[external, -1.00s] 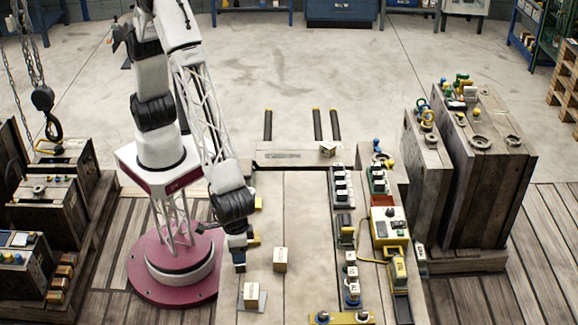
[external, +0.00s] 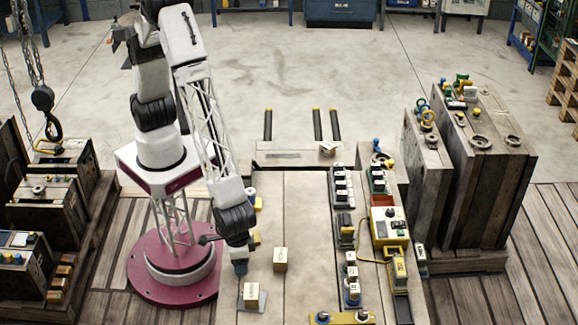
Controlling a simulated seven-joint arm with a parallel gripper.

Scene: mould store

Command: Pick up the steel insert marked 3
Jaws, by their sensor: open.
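Several small pale blocks that may be the inserts stand on the bench. One block (external: 280,260) stands upright right of my gripper. Another block (external: 251,294) stands on a small grey plate (external: 243,302) at the front edge. A third block (external: 327,149) is at the far end of the bench. Their markings are too small to read, so I cannot tell which is marked 3. My gripper (external: 240,271) is low over the left side of the bench, just behind the block on the plate. It is open, and I see nothing held.
A row of small blocks in dark holders (external: 344,190) and a yellow control box (external: 387,227) line the bench's right side. Yellow items (external: 255,237) lie close behind my gripper. Tall wooden mould blocks (external: 480,180) stand further right. The bench's middle (external: 295,200) is clear.

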